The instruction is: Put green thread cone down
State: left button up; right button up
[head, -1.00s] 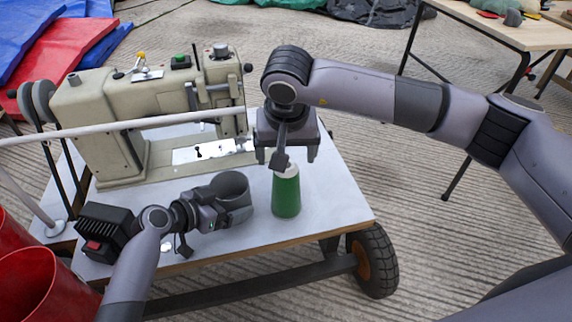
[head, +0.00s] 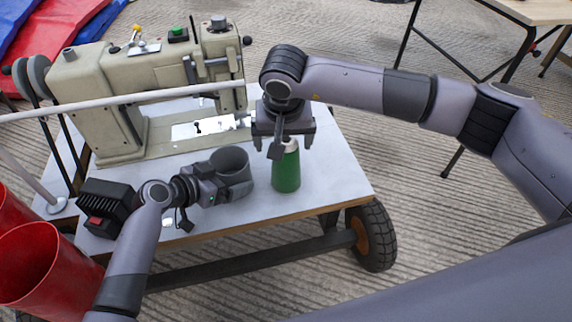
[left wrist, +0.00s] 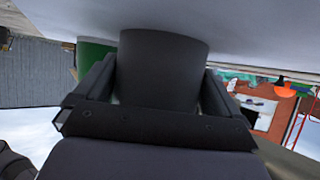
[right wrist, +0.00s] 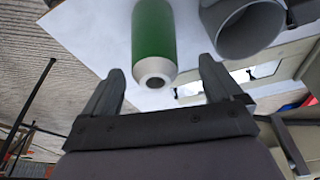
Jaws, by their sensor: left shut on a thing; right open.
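The green thread cone (head: 286,172) stands upright on the white table top, near its front right edge. My right gripper (head: 284,140) is above its pale top. In the right wrist view the cone (right wrist: 153,35) lies ahead of the two spread fingers of my right gripper (right wrist: 160,90), with nothing between them. My left gripper (head: 222,185) is shut on a grey cup (head: 232,163) standing on the table just left of the cone. In the left wrist view the cup (left wrist: 160,65) is between the fingers, and part of the green cone (left wrist: 92,58) shows behind it.
A beige sewing machine (head: 150,90) stands at the back of the wheeled table (head: 330,180). A black box with a red switch (head: 105,205) sits at the front left. Red bins (head: 35,265) stand at lower left. A pale rod (head: 120,102) crosses before the machine.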

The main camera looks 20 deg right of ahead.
jog(key=x, duration=0.4)
jog(key=shift+d+f, duration=0.3)
jog(key=shift+d, duration=0.05)
jog(key=shift+c, duration=0.3)
jog(key=c, duration=1.6)
notch_tip(320, 180, up, 10)
jog(key=shift+r, duration=0.1)
jog(key=shift+c, duration=0.2)
